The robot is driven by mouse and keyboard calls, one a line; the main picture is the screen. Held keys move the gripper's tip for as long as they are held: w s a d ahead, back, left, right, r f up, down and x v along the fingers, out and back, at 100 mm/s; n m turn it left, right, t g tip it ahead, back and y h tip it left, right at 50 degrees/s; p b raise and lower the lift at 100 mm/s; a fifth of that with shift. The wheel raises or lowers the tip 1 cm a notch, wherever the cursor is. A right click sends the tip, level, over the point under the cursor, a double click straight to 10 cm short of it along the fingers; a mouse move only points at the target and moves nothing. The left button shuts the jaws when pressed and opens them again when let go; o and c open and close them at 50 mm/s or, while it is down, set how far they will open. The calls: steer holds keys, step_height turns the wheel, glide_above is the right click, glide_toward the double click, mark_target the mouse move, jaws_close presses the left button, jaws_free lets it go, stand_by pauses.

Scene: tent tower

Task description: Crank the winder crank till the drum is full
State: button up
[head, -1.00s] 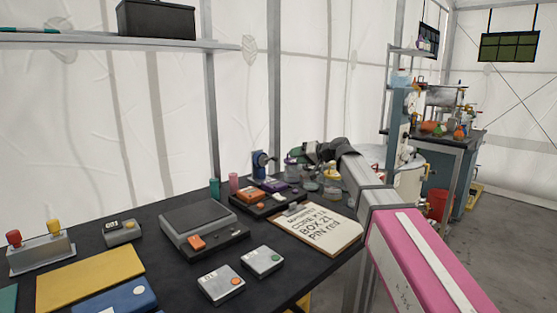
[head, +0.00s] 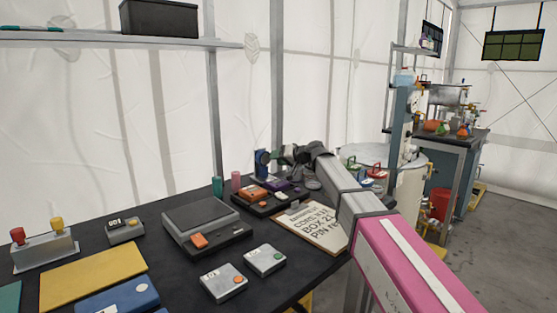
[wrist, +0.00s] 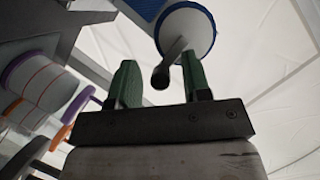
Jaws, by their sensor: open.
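The winder (head: 261,161) is a small blue device at the back of the black bench in the head view. In the wrist view its white drum (wrist: 190,27) with a blue rim shows at the top, and its dark crank (wrist: 163,74) sticks out toward me. My gripper (wrist: 158,62) has two green fingers spread apart. The crank's knob end appears between them, and I cannot tell whether either finger touches it. In the head view my gripper (head: 274,156) is right beside the winder, partly hidden by my wrist. How full the drum is cannot be told.
A clipboard (head: 314,229), an orange-topped device (head: 257,194) and two small cups (head: 226,184) are near the winder. A grey box with a screen (head: 203,218) stands mid-bench. Striped cylinders (wrist: 38,80) lie left in the wrist view. A shelf (head: 120,42) hangs above.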

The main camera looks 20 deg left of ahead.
jaws_close()
steer(key=shift+f, duration=0.1)
steer(key=shift+f+m+g+y, duration=0.45)
steer(key=shift+m+y, duration=0.15)
steer(key=shift+m, duration=0.5)
steer(key=shift+s+a+f+m+g+y, duration=0.1)
steer(key=shift+f+m+y, duration=0.2)
steer(key=shift+m, duration=0.35)
steer(key=shift+s+f+m+g+y, duration=0.15)
steer(key=shift+m+y, duration=0.15)
steer(key=shift+m, duration=0.4)
steer(key=shift+s+a+f+m+g+y, duration=0.1)
steer(key=shift+f+m+y, duration=0.2)
steer(key=shift+m, duration=0.35)
